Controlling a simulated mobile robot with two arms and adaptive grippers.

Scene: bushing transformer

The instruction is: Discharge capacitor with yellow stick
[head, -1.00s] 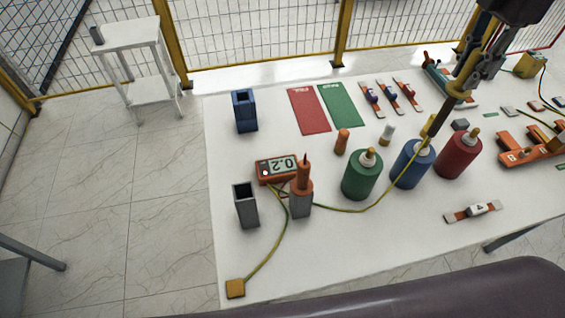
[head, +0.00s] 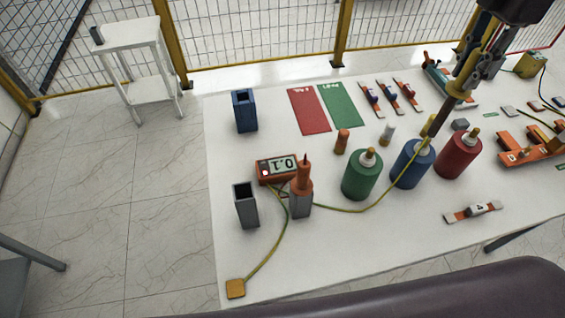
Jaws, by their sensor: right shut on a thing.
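My right gripper (head: 466,82) comes in from the top right and is shut on the yellow stick (head: 449,105). Its dark shaft slants down to the left. The yellow end is at or just above the top of the blue capacitor (head: 411,166); contact is too small to tell. A green-yellow cable (head: 376,201) runs from there toward an orange-yellow block (head: 236,288). A green capacitor (head: 361,178) stands to the left and a red capacitor (head: 458,156) to the right, all upright. The orange meter (head: 277,168) reads about 0.1. My left gripper is not in view.
On the white table (head: 330,265) stand a grey holder (head: 246,207), a blue holder (head: 244,111) and an orange probe (head: 303,178). Red (head: 309,111) and green (head: 341,104) mats lie behind. The table's front left is mostly clear.

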